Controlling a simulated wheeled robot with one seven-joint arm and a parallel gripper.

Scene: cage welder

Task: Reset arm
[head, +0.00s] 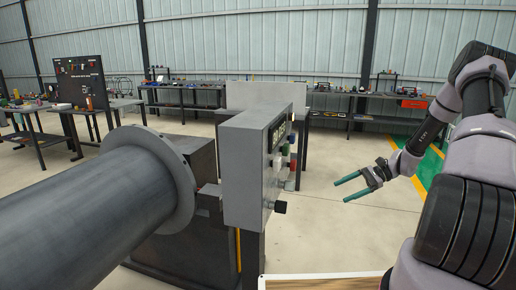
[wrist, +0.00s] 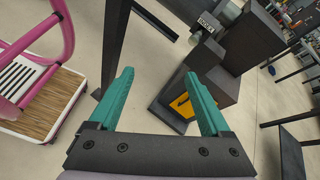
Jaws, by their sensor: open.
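My gripper (head: 353,187) is open and empty in the head view, held in free air to the right of the grey control box. Its two teal fingers point left and are spread apart. The gripper is apart from the box and touches nothing.
A large grey cylinder with a flange (head: 178,172) fills the left front. A wooden-topped surface with a white rim (head: 320,276) is at the bottom. Workbenches (head: 180,88) line the back wall, with a red drawer (head: 414,104) at right. The floor around the gripper is clear.

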